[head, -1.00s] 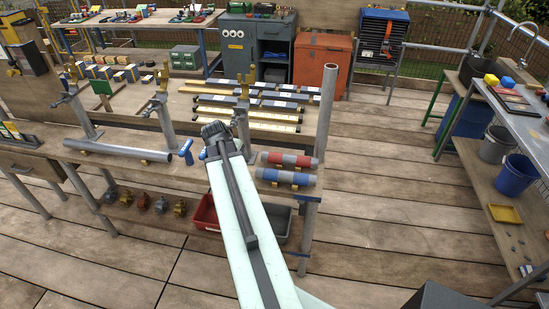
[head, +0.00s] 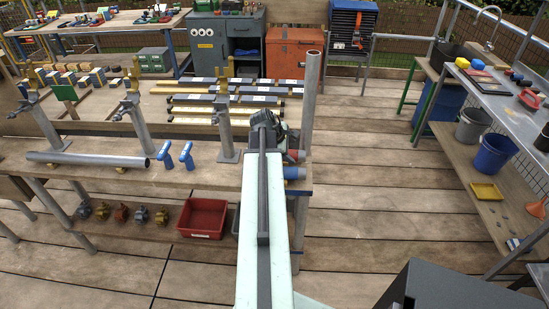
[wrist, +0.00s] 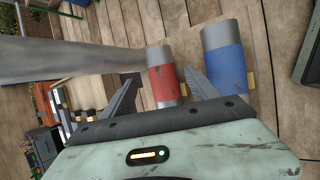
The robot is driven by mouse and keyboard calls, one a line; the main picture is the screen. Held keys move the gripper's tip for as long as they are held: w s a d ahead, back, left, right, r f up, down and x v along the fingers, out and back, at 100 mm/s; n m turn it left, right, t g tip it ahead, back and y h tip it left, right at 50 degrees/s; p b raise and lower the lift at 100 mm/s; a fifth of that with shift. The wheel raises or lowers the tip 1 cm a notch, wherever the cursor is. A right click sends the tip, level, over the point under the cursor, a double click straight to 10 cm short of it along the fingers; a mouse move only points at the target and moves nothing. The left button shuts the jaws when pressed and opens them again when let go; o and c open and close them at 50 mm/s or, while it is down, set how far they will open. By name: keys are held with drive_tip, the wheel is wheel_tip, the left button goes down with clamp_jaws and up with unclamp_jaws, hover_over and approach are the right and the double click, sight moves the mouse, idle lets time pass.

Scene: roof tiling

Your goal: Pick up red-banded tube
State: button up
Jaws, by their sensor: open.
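The red-banded tube (wrist: 163,84) is a grey tube with a red band. In the wrist view it shows between the two dark fingers of my gripper (wrist: 162,76), which are apart with no visible grip on it. A blue-banded tube (wrist: 224,62) lies beside it, outside the right finger. In the head view my gripper (head: 266,122) is over the front right end of the workbench. My arm hides most of both tubes there; only the right ends of the red-banded tube (head: 297,156) and blue-banded tube (head: 294,173) show.
An upright grey post (head: 311,100) stands close by at the bench corner. A red bin (head: 204,218) sits below. Decking to the right is clear.

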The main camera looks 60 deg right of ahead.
sight(292, 153)
drive_tip(key=b+x, duration=0.2)
drive_tip(key=x, duration=0.1)
drive_tip(key=b+x, duration=0.1)
drive_tip(key=shift+w+a+f+b, duration=0.1)
drive_tip(key=shift+w+f+b, duration=0.2)
drive_tip(key=shift+f, duration=0.25)
drive_tip(key=shift+s+r, duration=0.1)
drive_tip(key=shift+r, duration=0.05)
drive_tip(key=shift+c, duration=0.7)
clamp_jaws()
wheel_tip(292, 153, up, 10)
drive_tip(key=p, duration=1)
drive_tip(key=shift+r+p, duration=0.15)
drive_tip(key=shift+p, duration=0.15)
